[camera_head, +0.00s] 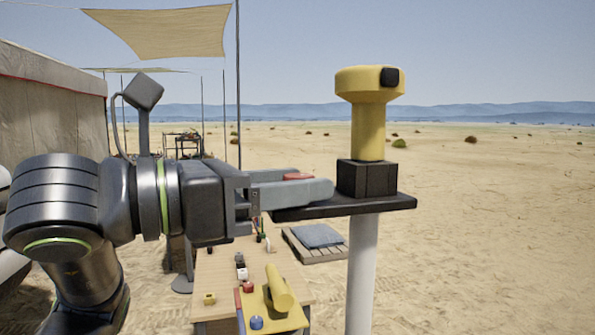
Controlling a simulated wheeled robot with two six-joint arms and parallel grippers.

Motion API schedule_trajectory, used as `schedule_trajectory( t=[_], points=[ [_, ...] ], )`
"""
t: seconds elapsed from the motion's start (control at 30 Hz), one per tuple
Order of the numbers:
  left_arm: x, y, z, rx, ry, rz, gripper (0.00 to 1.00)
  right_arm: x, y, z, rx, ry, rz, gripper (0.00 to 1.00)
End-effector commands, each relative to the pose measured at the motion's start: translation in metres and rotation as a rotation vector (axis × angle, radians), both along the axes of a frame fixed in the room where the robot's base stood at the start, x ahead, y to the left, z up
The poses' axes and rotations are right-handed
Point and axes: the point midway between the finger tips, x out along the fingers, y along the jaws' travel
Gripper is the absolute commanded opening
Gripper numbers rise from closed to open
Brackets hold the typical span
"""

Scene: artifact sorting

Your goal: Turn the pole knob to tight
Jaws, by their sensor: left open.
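A white pole (361,275) stands upright right of centre with a dark flat plate (385,204) on top. On the plate sits a black block (366,178), and above it a yellow instrument (369,130) with a wide head and a black part on its right side. My left gripper (318,187) is open, reaching in from the left just above the plate, its fingertips close to the block. A small red piece (297,176) shows behind the near finger; I cannot tell what it belongs to. I cannot make out a knob or its setting. My right gripper is not in view.
Below is a wooden table (215,270) with small objects and a yellow tray (290,320) holding a yellow cylinder (278,287). A pallet with a blue-grey cover (318,236) lies on the sand behind. A tent (50,105) stands at left. The right side is open sand.

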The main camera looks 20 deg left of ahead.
Motion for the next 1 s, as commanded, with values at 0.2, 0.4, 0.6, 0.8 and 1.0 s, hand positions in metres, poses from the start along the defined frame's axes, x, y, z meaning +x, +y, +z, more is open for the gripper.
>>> schedule_trajectory(
  t=[0.2, 0.4, 0.6, 0.8, 1.0],
  points=[
    [0.0058, -0.0068, 0.0006, -0.001, 0.001, -0.001, 0.49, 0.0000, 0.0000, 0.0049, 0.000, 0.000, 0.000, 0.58],
    [0.0074, -0.0077, -0.0001, -0.001, 0.002, 0.001, 0.49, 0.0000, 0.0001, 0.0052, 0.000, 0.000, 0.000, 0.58],
    [0.0073, -0.0077, -0.0002, -0.001, 0.002, 0.001, 0.47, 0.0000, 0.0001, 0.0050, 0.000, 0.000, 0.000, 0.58],
    [0.0072, -0.0077, -0.0002, -0.001, 0.002, 0.001, 0.20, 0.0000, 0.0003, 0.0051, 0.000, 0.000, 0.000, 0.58],
    [0.0073, -0.0076, -0.0003, -0.001, 0.002, 0.000, 0.06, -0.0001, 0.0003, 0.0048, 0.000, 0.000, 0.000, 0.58]
  ],
)
